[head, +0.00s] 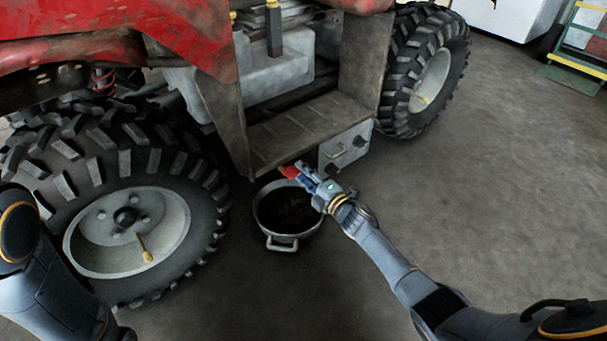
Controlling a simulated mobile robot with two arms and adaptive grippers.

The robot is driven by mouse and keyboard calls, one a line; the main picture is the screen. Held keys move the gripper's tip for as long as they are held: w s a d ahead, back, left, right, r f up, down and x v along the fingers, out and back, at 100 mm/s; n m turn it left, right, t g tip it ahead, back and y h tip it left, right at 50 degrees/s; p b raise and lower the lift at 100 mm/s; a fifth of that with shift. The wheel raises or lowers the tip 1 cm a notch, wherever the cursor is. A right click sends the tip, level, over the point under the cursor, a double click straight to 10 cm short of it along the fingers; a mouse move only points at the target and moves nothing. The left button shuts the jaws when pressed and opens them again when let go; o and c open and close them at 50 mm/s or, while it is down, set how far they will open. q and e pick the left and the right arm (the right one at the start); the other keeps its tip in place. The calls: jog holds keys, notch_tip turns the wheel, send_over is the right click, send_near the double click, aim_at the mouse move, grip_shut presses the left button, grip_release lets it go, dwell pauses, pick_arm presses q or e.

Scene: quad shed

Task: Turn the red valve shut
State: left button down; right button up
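The red valve (289,172) is a small red part below the front edge of the quad's footwell, above the rim of a dark round pan (283,241). My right gripper (299,173) is right at the valve, its fingertips reaching it from the right. The fingers partly cover the valve, and they are too small here to tell whether they are closed on it. The valve's exact angle is also unclear. My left arm shows at the lower left, but its gripper is out of the picture.
The red quad has a large front tyre (110,190) at left and a rear tyre (428,72) at upper right. A grey box (345,147) with dark knobs hangs beside my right gripper. The floor at right is clear up to a green-framed rack (580,45).

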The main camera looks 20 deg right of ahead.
jog(key=v, duration=1.2)
